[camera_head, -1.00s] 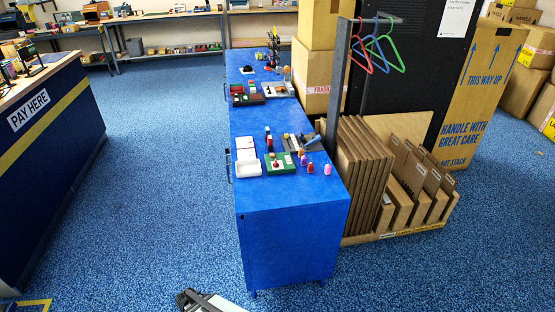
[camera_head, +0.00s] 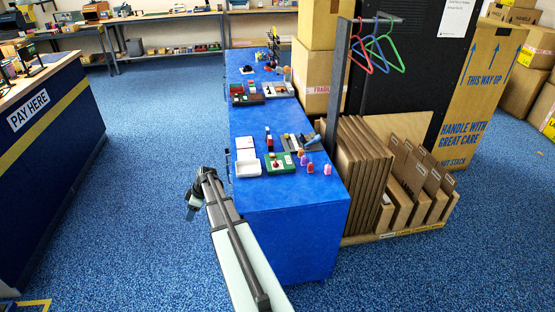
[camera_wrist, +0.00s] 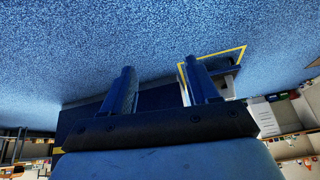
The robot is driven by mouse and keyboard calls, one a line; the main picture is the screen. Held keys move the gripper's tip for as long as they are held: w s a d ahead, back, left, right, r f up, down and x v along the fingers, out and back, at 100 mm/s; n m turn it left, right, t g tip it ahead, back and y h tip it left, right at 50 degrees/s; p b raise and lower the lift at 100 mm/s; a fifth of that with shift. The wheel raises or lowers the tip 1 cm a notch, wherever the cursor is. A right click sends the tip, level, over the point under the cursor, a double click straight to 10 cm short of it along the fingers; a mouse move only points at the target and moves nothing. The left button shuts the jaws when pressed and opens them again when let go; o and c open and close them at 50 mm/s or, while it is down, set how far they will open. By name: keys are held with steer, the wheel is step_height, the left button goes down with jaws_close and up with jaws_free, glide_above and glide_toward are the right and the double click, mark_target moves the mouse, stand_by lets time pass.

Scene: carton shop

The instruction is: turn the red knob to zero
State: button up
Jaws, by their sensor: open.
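A small green box (camera_head: 284,166) with a small red part on top, which looks like the red knob (camera_head: 275,163), sits on the near half of the blue bench. The knob is too small to read its setting. My gripper (camera_wrist: 158,68) shows in the wrist view with its two fingers apart and nothing between them. In the head view my gripper (camera_head: 193,210) is over the floor just left of the bench, apart from the green box. The wrist view does not show the knob.
The blue bench top (camera_head: 290,193) is bare at its near end. A white tray (camera_head: 248,168) stands left of the green box, and small pink and orange pieces (camera_head: 310,167) stand right. Dark red devices (camera_head: 247,96) sit farther back. Cartons (camera_head: 365,165) stand beside the bench.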

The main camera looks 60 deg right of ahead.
steer(key=d+r, duration=0.6)
steer(key=d, duration=0.4)
step_height(320, 180, up, 20)
steer(key=n, duration=0.2)
glide_above(278, 164)
steer(key=s+d, duration=0.4)
steer(key=shift+g, duration=0.4)
steer(key=x, duration=1.4)
steer(key=shift+w, duration=0.15)
steer(key=c, duration=1)
steer(key=shift+m+h, duration=0.3)
steer(key=shift+c, duration=0.2)
